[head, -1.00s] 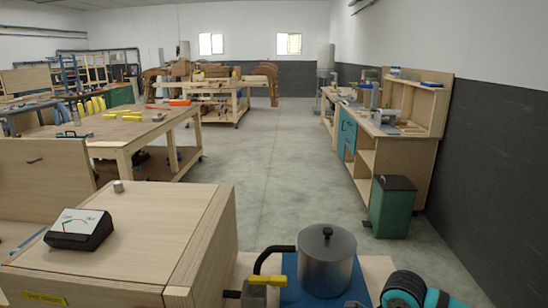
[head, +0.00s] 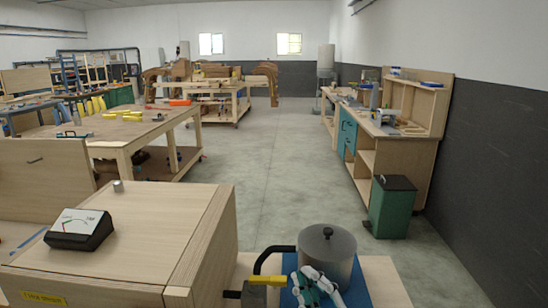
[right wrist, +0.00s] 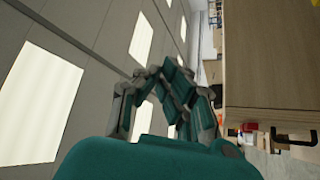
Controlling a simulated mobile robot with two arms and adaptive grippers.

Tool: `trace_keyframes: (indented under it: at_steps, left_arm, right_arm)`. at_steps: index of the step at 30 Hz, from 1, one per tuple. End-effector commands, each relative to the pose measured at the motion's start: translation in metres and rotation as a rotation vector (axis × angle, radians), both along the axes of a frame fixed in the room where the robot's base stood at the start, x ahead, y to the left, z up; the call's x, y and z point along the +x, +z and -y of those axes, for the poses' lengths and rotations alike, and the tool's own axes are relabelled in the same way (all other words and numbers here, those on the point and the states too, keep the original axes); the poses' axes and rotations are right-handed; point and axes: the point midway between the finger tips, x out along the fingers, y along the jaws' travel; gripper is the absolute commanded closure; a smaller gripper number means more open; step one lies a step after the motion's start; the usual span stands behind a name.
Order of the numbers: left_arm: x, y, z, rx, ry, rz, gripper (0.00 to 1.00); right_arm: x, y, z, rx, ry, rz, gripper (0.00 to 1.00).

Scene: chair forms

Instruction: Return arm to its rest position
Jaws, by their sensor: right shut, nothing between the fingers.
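My right gripper (head: 316,284), with white and teal fingers, shows at the bottom of the head view, in front of the lower part of a grey metal pot (head: 327,252). It is shut and holds nothing. Whether it touches the pot cannot be told. Its fingers also show in the right wrist view (right wrist: 178,92), seen against the ceiling. My left gripper is not in view.
The pot is on a blue plate (head: 367,288), beside a black curved handle (head: 270,256) and a yellow block (head: 268,280). A wooden box (head: 135,225) carries a meter (head: 80,228). A green bin (head: 392,207) stands right; the central floor is clear.

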Motion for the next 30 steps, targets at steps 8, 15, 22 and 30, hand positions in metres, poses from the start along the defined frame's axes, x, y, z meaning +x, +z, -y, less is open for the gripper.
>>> trace_keyframes:
  at_steps: [8,15,22,30]
  left_arm:
    - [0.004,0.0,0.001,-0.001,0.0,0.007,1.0]
    - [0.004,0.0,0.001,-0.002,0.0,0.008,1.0]
    - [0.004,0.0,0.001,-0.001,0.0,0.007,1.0]
    - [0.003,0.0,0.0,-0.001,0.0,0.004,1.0]
  right_arm:
    - [-0.023,-0.157,0.123,0.359,-0.502,-0.798,1.0]
    - [-0.115,-0.255,0.148,0.435,-0.693,-1.321,1.0]
    - [-0.194,-0.294,0.147,0.439,-0.763,-1.655,1.0]
    - [-0.213,-0.351,0.143,0.42,-0.785,-1.797,1.0]
